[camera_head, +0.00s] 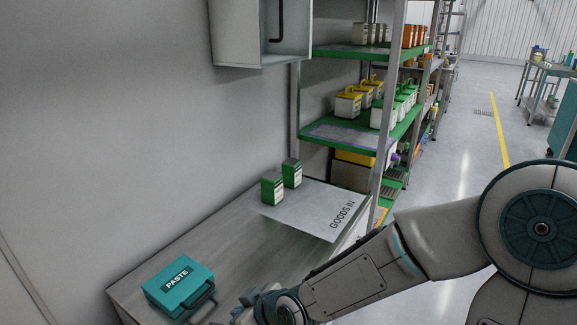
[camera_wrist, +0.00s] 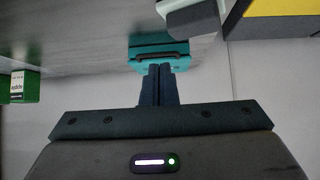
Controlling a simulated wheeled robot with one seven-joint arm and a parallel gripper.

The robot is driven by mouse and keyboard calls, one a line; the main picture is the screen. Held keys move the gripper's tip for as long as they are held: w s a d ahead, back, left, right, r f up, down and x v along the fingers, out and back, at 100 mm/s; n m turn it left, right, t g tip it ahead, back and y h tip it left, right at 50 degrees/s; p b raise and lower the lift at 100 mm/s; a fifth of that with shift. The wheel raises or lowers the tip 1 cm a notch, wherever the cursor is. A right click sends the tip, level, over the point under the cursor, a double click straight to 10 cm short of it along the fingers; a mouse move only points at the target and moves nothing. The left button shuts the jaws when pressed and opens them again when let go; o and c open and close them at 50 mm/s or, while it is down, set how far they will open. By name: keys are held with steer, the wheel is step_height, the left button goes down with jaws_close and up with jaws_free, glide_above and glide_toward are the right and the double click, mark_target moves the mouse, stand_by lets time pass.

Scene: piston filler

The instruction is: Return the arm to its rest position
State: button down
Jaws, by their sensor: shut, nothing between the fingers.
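My gripper (camera_wrist: 158,68) is shut and empty in the wrist view, with its two dark fingers side by side. In the head view my gripper (camera_head: 245,303) is at the bottom, partly hidden by my wrist, just right of the teal PASTE case (camera_head: 172,291). My arm reaches in from the right, low over the counter's front edge. The teal case also shows in the wrist view (camera_wrist: 185,63), beyond the fingertips, with its dark handle facing me. The fingers overlap it in the picture, but I cannot tell whether they touch it.
The grey counter (camera_head: 228,243) carries a GOODS IN mat (camera_head: 315,214) with two green-and-white boxes (camera_head: 272,189) at its back. A green shelf rack (camera_head: 345,138) stands beyond, stocked with containers. A grey cabinet (camera_head: 240,35) hangs above. Open floor (camera_head: 462,165) lies to the right.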

steer(key=d+r+m+h+p, duration=0.4)
steer(key=d+r+h+p, duration=0.45)
steer(key=d, duration=0.65)
steer(key=s+d+r+m+g+p, duration=0.1)
steer(key=s+d+r+m+p, duration=0.1)
steer(key=r, duration=0.5)
steer(key=s+d+r+m+p, duration=0.3)
steer(key=s+d+r+p, duration=0.1)
steer(key=r, duration=0.3)
steer(key=s+d+r+m+g+p, duration=0.1)
steer(key=s+d+r+m+p, duration=0.1)
steer(key=r, duration=0.5)
steer(key=s+d+p, duration=0.1)
steer(key=d+p, duration=0.1)
steer(key=d, duration=0.1)
steer(key=shift+s+d+m+g+p, duration=0.2)
steer(key=shift+m+g+p, duration=0.1)
steer(key=shift+p, duration=0.05)
steer(key=shift+y, duration=0.25)
